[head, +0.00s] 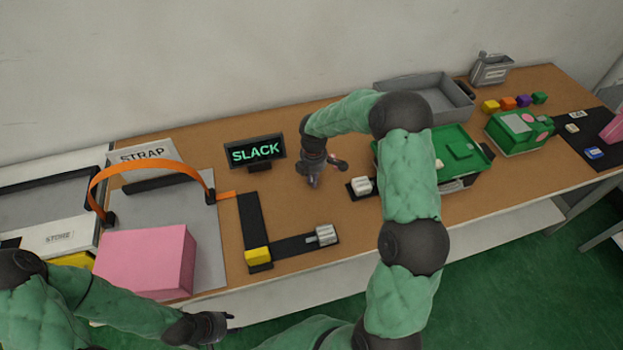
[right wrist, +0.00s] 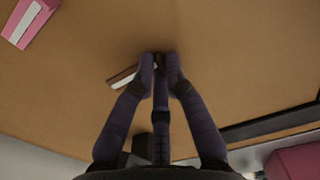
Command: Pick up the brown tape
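My right gripper (head: 314,182) points down over the middle of the table, just right of the SLACK sign. In the right wrist view its fingertips (right wrist: 160,62) are close together, with a small dark patch between them. A small brown piece with a white side (right wrist: 122,77), which looks like the brown tape, shows just left of the fingertips and is partly hidden by a finger. I cannot tell whether the fingers grip it. My left gripper (head: 222,325) is low in front of the table's front edge; its fingers are too small to read.
The SLACK sign (head: 255,152), an orange strap (head: 150,166), a pink block (head: 148,260) and an L-shaped black track (head: 252,225) stand to the left. A green fixture (head: 455,150) and a grey tray (head: 445,95) are right. A pink piece (right wrist: 30,20) lies in the wrist view's corner.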

